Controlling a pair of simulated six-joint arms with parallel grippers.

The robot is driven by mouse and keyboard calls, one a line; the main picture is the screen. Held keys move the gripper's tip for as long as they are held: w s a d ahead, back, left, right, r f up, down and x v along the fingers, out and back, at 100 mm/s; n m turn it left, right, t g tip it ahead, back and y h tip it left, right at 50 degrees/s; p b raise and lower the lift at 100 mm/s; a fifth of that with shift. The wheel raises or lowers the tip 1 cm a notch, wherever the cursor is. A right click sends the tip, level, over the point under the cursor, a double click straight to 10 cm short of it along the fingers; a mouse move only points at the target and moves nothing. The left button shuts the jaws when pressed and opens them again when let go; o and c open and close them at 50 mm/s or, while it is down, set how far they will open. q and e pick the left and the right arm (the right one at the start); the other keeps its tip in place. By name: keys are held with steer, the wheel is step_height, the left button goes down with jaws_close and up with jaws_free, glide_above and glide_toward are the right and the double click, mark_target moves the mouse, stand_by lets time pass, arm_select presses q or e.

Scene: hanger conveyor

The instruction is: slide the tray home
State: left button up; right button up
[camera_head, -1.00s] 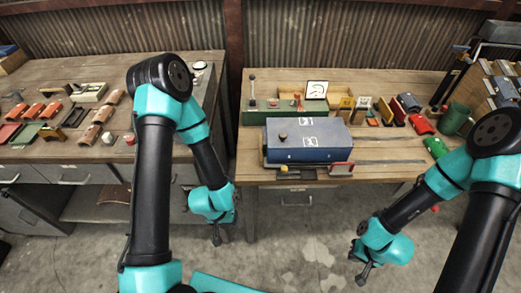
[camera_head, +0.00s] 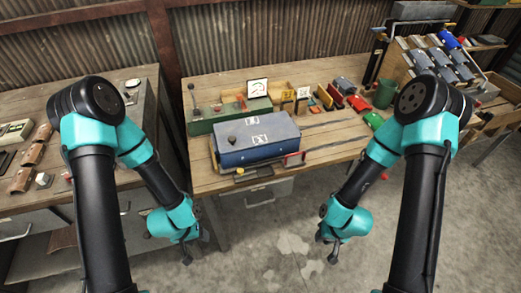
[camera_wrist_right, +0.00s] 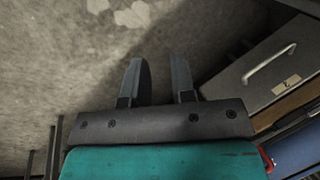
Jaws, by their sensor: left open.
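A blue box-like unit (camera_head: 255,139) with a dark knob and white markings on top sits on the wooden bench. I cannot tell which part is the tray. My left gripper (camera_head: 196,248) is open, in front of and below the bench edge. My right gripper (camera_head: 325,248) is also off the bench, over the floor. In the right wrist view (camera_wrist_right: 158,65) its fingers are apart with nothing between them.
A green base with a lever (camera_head: 215,119), small cards and several toy-like parts line the bench behind. A rack of blue-grey pieces (camera_head: 445,62) stands at the right. Another bench (camera_head: 110,110) is at the left. The floor (camera_head: 280,225) between my grippers is clear.

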steer(key=shift+o, duration=1.2)
steer(key=w+r+m, duration=0.3)
steer(key=w, duration=0.6)
steer(key=shift+r, duration=0.25)
steer(key=m+y, duration=0.1)
steer(key=m, duration=0.8)
glide_toward(298, 153)
steer(key=w+v, duration=0.1)
steer(key=v, duration=0.8)
steer(key=shift+s, duration=0.4)
steer(key=x, duration=1.7)
steer(key=shift+a+f, duration=0.15)
steer(key=shift+c, duration=0.5)
jaws_close()
